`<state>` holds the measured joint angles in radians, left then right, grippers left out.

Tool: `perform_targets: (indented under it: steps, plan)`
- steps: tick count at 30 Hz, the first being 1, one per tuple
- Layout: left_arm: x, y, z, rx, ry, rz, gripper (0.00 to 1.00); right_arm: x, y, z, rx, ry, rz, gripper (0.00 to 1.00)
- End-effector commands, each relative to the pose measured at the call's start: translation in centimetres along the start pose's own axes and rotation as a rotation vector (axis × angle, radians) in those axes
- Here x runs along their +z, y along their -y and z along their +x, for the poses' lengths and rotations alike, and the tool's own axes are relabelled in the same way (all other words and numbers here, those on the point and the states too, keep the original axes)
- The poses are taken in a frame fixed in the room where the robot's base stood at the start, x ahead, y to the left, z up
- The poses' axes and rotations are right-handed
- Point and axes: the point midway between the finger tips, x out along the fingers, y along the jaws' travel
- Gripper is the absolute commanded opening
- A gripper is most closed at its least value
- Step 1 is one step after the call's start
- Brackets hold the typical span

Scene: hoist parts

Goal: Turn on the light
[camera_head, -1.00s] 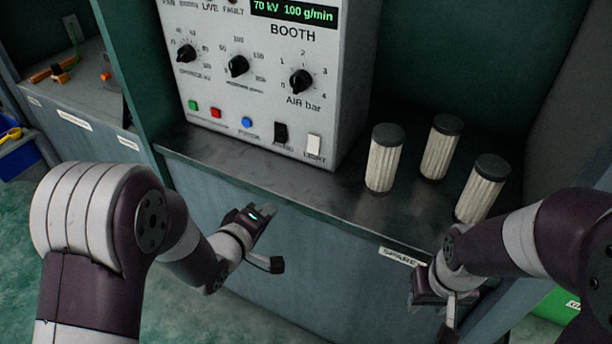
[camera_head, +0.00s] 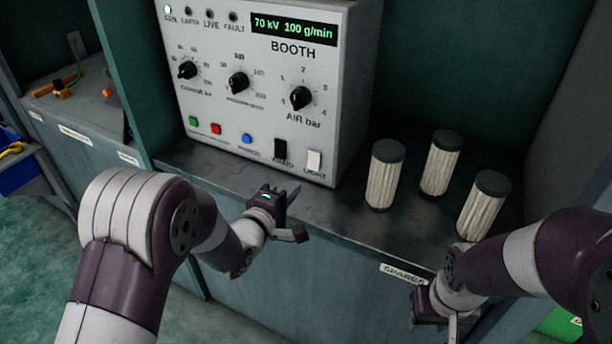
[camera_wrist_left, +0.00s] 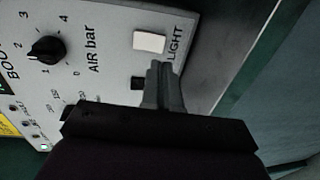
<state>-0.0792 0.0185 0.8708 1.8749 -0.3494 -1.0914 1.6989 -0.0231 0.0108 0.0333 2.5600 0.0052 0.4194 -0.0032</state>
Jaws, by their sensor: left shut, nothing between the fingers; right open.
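The light switch is a white rocker (camera_head: 314,161) above the LIGHT label, at the lower right of the grey BOOTH control panel (camera_head: 262,115). It also shows in the left wrist view (camera_wrist_left: 149,41). My left gripper (camera_head: 287,192) is shut and empty, in front of the panel's lower right part. In the left wrist view its closed fingertips (camera_wrist_left: 162,68) appear just below the white switch, close to it; I cannot tell whether they touch. A black rocker switch (camera_head: 280,149) is left of the white one. My right gripper (camera_head: 440,318) is low at the right, open, below the shelf edge.
Several black knobs, including the AIR bar knob (camera_head: 302,97), sit higher on the panel. Green, red and blue buttons (camera_head: 246,139) line its lower left. Several pleated filter cylinders (camera_head: 385,176) stand on the shelf (camera_head: 335,215) to the right. A SPARES label (camera_head: 402,274) marks the shelf front.

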Motion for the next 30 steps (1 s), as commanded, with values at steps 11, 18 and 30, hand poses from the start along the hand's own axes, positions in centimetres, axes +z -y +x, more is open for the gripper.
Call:
perform_targets:
  steps: [11,18,30]
  plan:
    - [0.0,0.1,6.4,0.000,0.001,0.001,0.00,0.1,0.0,0.8,0.000,0.000,0.000,0.43]
    - [0.0,0.0,7.2,0.000,0.000,0.001,0.00,0.1,0.0,0.8,0.000,0.000,0.000,0.43]
    - [0.0,0.2,7.6,0.044,-0.001,0.000,0.00,0.3,0.0,2.1,0.000,0.001,0.000,0.43]
